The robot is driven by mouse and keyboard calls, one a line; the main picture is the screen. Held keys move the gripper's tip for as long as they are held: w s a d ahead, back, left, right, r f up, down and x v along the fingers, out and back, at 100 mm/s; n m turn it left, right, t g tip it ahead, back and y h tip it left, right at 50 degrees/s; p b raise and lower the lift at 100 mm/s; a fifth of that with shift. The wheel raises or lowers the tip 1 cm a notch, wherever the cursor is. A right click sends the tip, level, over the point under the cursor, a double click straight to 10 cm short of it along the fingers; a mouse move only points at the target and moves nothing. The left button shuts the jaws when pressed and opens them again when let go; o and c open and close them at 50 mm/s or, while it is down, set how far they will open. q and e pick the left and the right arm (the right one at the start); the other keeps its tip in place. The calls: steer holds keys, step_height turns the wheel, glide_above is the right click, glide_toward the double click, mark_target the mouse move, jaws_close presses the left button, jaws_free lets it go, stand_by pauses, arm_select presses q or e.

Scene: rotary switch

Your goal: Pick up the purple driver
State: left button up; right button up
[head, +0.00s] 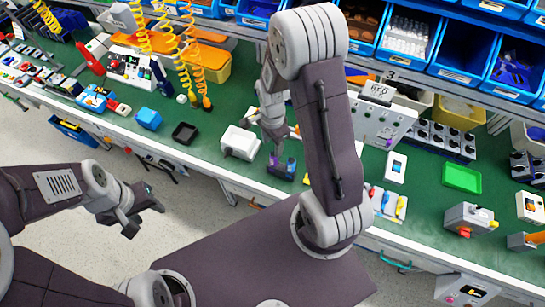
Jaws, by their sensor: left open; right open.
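A small dark rack (280,172) with blue and purple pieces standing in it sits near the front edge of the green bench. My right gripper (283,146) is open and points down just above the rack, apart from the purple piece as far as I can see. My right arm hides the bench just to the right of it. My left gripper (143,210) is open and empty, over the floor in front of the bench.
A white box (240,143) stands just left of the rack. A black tray (185,133) and a blue block (148,119) lie further left. A white control panel (381,122) stands behind my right arm; a green tray (462,178) lies at the right. Yellow coiled cords hang behind.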

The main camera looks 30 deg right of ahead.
mark_target(272, 154)
steer(key=f, duration=0.4)
steer(key=shift+w+a, duration=0.3)
steer(key=shift+a, duration=0.05)
steer(key=f, duration=0.1)
steer(key=f+p, duration=0.1)
steer(key=f, duration=0.2)
steer(key=shift+s+d+f+p, duration=0.15)
steer(key=shift+s+d+p, duration=0.15)
steer(key=shift+s+d, duration=0.1)
steer(key=shift+w+f, duration=0.2)
steer(key=shift+f, duration=0.25)
steer(key=shift+r, duration=0.1)
jaws_close()
